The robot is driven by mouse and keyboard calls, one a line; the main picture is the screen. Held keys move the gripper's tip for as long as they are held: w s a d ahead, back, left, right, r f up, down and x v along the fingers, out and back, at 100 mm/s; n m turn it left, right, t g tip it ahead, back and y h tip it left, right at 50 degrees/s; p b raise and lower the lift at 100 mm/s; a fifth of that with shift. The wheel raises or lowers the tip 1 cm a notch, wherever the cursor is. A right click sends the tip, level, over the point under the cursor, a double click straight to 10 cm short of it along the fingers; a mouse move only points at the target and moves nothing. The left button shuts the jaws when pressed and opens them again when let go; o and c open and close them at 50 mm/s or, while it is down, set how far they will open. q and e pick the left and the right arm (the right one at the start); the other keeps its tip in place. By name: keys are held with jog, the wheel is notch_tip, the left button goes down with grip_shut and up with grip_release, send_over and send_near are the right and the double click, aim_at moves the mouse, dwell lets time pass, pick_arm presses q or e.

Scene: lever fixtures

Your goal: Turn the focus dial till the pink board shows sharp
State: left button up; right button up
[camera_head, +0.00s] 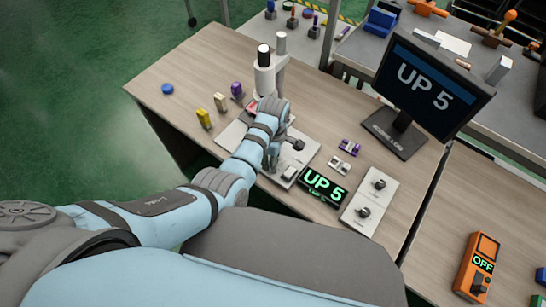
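A white microscope (264,78) stands on the wooden table, with a small pink patch (252,108) under it, probably the pink board, mostly hidden by my arm. My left gripper (273,163) is low over the microscope's pale base plate (232,134); its fingers are too small and covered to read. A dark knob (298,145) sits close to its right; I cannot tell whether they touch or whether this is the focus dial. The monitor (425,88) and the small green display (322,186) both read "UP 5". My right gripper is not in view.
A white panel with two dark knobs (392,187) lies right of the green display. Yellow (203,118), tan and purple blocks and a blue disc (167,89) are on the left. An orange box reading "OFF" (470,275) is at lower right.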

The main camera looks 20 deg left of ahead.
pick_arm(q)
grip_shut()
